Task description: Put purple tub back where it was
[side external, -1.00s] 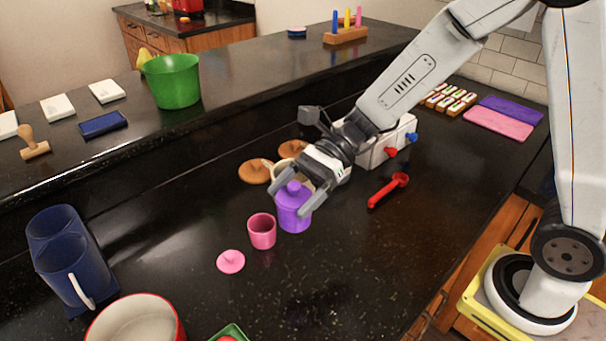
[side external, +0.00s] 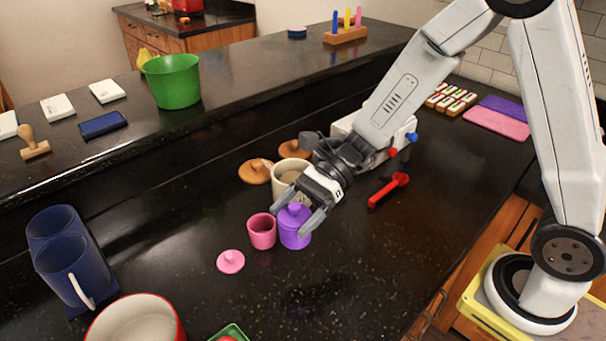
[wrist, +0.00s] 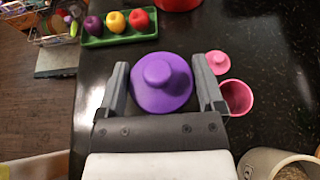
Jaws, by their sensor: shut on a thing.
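The purple tub (side external: 295,238), with a knobbed purple lid, stands upright at or just above the black counter. I cannot tell whether its base touches. My gripper (side external: 292,215) is shut on it from above, one finger on each side. In the wrist view, the tub (wrist: 161,88) sits between my gripper's fingers (wrist: 160,78), seen from above. A pink cup (side external: 262,232) is open and stands close beside the tub, to its left. A pink lid (side external: 231,261) lies on the counter near the cup.
A cream mug (side external: 286,178) stands just behind my gripper, with brown lids (side external: 255,171) nearby. A red scoop (side external: 388,190) lies to the right. A green tray of fruit (wrist: 118,35) and a red-rimmed pot (side external: 136,322) are in front. The counter right of the tub is clear.

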